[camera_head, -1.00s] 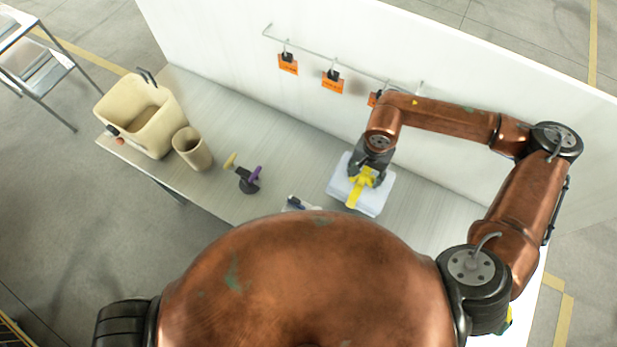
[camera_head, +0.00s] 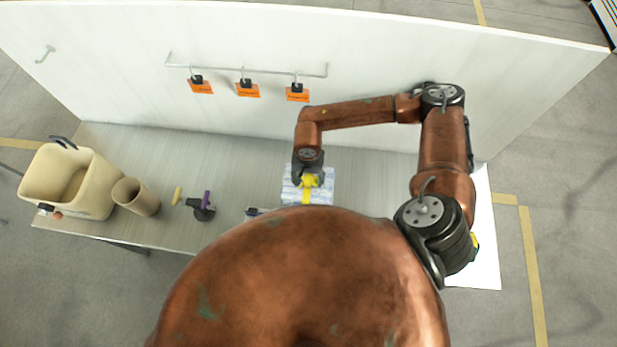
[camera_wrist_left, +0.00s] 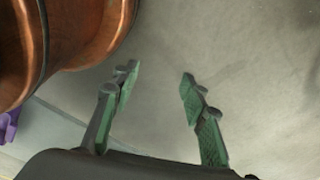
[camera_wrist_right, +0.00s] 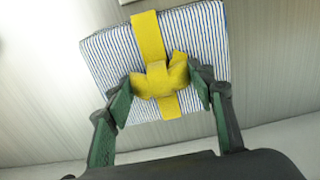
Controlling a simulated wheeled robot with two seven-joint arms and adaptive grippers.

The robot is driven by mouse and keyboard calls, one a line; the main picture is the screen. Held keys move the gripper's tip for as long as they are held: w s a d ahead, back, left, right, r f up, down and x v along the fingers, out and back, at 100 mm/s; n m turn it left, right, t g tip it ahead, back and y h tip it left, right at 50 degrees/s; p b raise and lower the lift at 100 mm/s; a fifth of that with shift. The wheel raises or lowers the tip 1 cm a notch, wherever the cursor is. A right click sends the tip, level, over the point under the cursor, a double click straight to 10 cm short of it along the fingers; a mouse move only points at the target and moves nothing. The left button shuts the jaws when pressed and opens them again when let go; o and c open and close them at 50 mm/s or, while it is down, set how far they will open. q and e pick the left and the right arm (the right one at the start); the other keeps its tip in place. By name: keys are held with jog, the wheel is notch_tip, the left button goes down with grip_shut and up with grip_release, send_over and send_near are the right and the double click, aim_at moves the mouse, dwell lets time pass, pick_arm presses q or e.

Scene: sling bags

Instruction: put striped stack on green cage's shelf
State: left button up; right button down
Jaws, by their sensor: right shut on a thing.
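The striped stack (camera_wrist_right: 100,52), blue and white with a yellow strap and knot, fills the middle of the right wrist view. My left gripper (camera_wrist_left: 158,80) is open and empty over the bare floor, beside my own body. No green cage or shelf shows in these views.
A cream bin (camera_head: 70,180) and a tan cup (camera_head: 136,197) stand at the table's left. A yellow piece (camera_head: 178,196), a purple and black tool (camera_head: 204,207) and a dark item (camera_head: 258,211) lie nearer the middle. A white wall panel (camera_head: 400,55) with orange tags (camera_head: 247,90) borders the back.

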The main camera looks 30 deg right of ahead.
jog(key=shift+r, duration=0.1)
jog(key=shift+f+b, duration=0.2)
jog(key=shift+b, duration=0.1)
jog(key=c, duration=1.2)
grip_release()
jog(key=shift+c, duration=0.2)
pick_arm(q)
jog(key=shift+s+f, duration=0.2)
jog(key=shift+s, duration=0.3)
pick_arm(e)
jog(key=o, duration=0.3)
jog(key=shift+s+r, duration=0.1)
pick_arm(q)
jog(key=shift+r, duration=0.1)
